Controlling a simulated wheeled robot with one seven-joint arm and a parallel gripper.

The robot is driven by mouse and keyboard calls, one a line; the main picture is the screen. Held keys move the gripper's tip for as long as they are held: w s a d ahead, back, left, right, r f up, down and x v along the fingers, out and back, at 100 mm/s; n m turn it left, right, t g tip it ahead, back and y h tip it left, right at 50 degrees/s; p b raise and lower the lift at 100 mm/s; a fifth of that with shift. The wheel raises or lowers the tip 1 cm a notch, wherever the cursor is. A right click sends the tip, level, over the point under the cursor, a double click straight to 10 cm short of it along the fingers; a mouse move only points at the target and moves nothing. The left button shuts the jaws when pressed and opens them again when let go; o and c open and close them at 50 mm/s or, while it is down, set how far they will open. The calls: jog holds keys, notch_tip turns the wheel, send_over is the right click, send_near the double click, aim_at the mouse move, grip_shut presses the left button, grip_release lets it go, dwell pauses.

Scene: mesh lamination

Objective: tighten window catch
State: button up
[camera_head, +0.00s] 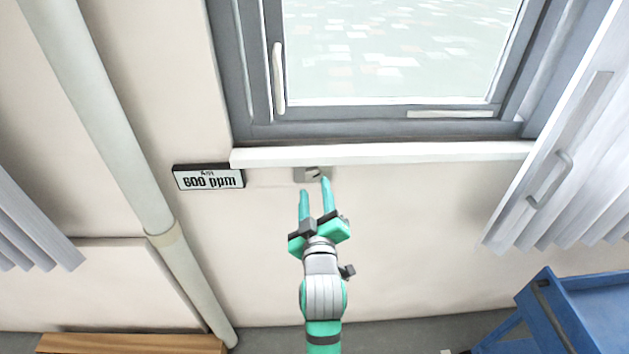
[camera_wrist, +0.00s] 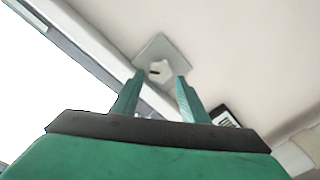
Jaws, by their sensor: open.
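The window catch is a small grey plate with a knob (camera_head: 312,174), on the wall just under the white window sill. In the wrist view the catch (camera_wrist: 160,68) shows as a light plate with a pale knob and a dark slot, just beyond my fingertips. My gripper (camera_head: 315,184) is open and empty. Its two green fingers point up at the catch, and the right fingertip overlaps the plate's lower right edge in the head view. In the wrist view my fingertips (camera_wrist: 160,74) are on either side of the knob's lower part. I cannot tell whether they touch it.
A grey-framed window (camera_head: 390,130) with a white handle (camera_head: 279,78) is above the sill (camera_head: 380,153). A "600 ppm" display (camera_head: 209,177) is left of the catch. A pipe (camera_head: 110,125) runs down the left. A blue cart (camera_head: 590,305) stands lower right, below blinds (camera_head: 570,150).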

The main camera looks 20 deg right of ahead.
aim_at(313, 178)
jog(key=shift+x, duration=2.5)
jog(key=c, duration=0.8)
jog(key=m, duration=0.4)
jog(key=shift+a, duration=0.1)
jog(key=shift+m, duration=1.6)
